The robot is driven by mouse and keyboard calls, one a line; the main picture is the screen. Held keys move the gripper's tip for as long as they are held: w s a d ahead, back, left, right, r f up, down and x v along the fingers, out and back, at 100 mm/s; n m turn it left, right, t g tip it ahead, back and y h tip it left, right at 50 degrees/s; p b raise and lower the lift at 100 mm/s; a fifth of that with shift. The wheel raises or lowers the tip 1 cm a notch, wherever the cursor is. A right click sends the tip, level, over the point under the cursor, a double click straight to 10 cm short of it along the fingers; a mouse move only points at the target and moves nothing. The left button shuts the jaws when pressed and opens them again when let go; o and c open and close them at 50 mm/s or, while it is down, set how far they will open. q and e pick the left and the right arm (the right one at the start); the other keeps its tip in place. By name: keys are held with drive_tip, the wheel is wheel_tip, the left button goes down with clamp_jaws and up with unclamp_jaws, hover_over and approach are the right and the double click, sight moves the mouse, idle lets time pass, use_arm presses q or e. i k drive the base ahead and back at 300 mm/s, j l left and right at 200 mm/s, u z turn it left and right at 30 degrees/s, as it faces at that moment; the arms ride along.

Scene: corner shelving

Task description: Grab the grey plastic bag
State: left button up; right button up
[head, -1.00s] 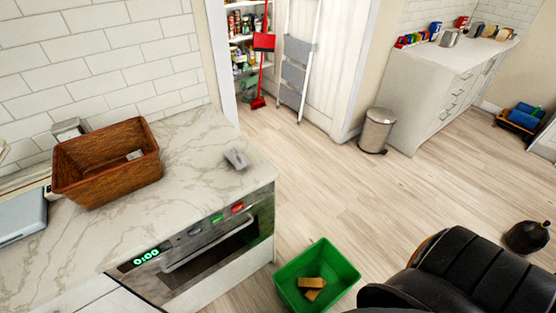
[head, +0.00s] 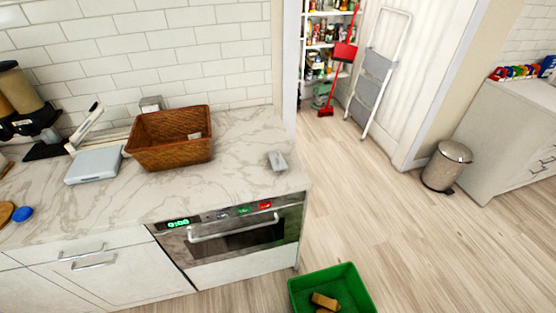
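I cannot make out a grey plastic bag for certain. A small grey item (head: 277,160) lies on the marble counter, near its right end; it is too small to tell what it is. A brown wicker basket (head: 168,150) stands on the counter to its left, with a small pale item showing inside. Neither of my grippers is in view.
A green bin (head: 300,295) with brown blocks stands on the floor by the oven (head: 245,238). A metal trash can (head: 447,168) stands at right. A grey stepladder (head: 377,80) and red broom (head: 340,65) are by the pantry. The wooden floor between is clear.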

sight(278, 162)
drive_tip(key=i+j+z, duration=0.15)
drive_tip(key=j, duration=0.15)
drive_tip(key=i+j+z, duration=0.1)
drive_tip(key=j, duration=0.15)
drive_tip(key=j+z, duration=0.15)
drive_tip(key=j, duration=0.15)
drive_tip(key=i+j+z, duration=0.2)
drive_tip(key=i+j, duration=0.1)
drive_tip(key=i, duration=0.1)
